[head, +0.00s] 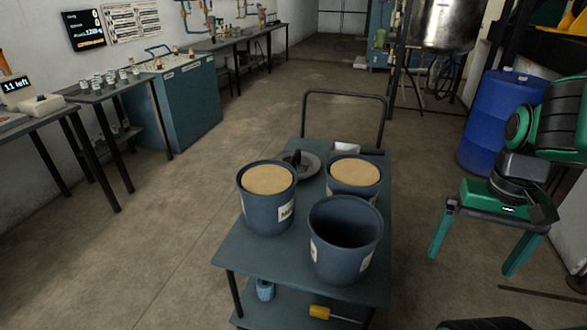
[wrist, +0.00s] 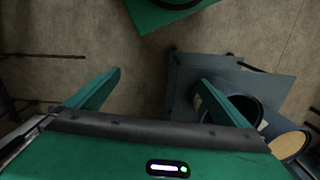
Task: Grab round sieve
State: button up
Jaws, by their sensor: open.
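A grey round shallow piece (head: 311,161), which looks like the round sieve, lies on the cart top behind the tubs. A dark upright part stands at it, and the left tub hides some of its front. My gripper (head: 471,264) is open and empty, to the right of the cart and apart from it. In the wrist view the gripper (wrist: 160,80) spreads over bare floor, with its right finger overlapping the cart in the picture. I cannot make out the sieve in the wrist view.
The cart (head: 245,250) carries two blue tubs of tan material (head: 268,215) (head: 340,195) and an empty tub (head: 335,262). A handle rail (head: 345,93) rises at its far end. A blue drum (head: 490,120) stands right. Floor left of the cart is clear.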

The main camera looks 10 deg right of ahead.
aim_at(306, 164)
jog(key=z, duration=1.55)
jog(key=i, duration=4)
jog(key=u, duration=0.7)
